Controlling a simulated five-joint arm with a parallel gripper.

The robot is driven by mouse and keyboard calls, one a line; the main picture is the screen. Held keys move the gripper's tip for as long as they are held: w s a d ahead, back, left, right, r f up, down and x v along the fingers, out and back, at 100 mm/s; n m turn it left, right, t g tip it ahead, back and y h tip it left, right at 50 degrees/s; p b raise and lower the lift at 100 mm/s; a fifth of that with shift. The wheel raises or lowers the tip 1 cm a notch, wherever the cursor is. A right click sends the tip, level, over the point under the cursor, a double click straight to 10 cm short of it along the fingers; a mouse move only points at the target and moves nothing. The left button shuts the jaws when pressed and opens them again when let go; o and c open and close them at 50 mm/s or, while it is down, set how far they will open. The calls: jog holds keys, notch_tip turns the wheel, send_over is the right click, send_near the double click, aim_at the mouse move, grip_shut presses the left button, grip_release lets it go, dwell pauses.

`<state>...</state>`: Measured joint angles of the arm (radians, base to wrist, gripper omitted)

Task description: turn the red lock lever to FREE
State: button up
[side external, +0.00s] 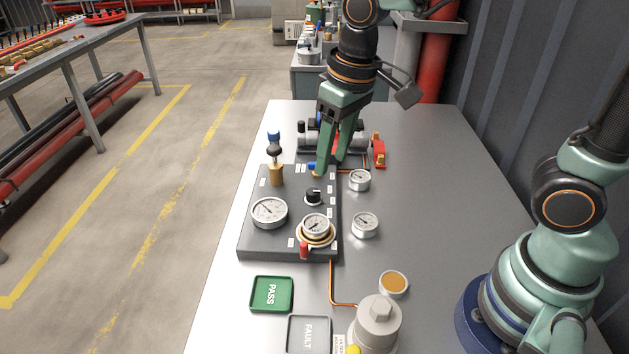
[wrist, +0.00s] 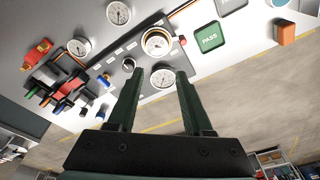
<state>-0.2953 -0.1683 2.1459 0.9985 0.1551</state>
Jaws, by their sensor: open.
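A small red lever (side external: 304,250) sits at the near edge of the brass-ringed gauge (side external: 316,228) on the dark panel (side external: 262,242). In the wrist view the red lever (wrist: 183,41) shows beside the brass-ringed gauge (wrist: 157,42). The small labels near it are too small to read, so I cannot tell which marking it points to. My gripper (side external: 331,168) is open and empty, over the far part of the panel, well apart from the lever. Its two green fingers (wrist: 160,72) also show in the wrist view.
A large gauge (side external: 269,212), a black knob (side external: 314,196) and a brass fitting with a blue top (side external: 275,160) stand on the panel. Two gauges are right of it. A green PASS plate (side external: 271,294) and grey FAULT plate (side external: 308,336) lie nearer.

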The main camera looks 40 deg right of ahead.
jog(key=g, duration=0.2)
send_near(304, 244)
jog(key=shift+n+h, duration=0.3)
jog(key=shift+n, duration=0.1)
jog(key=f, duration=0.8)
jog(key=shift+s+a+f, duration=0.1)
jog(key=shift+a+f, duration=0.1)
jog(key=shift+f, duration=0.2)
grip_shut()
dwell(0.6)
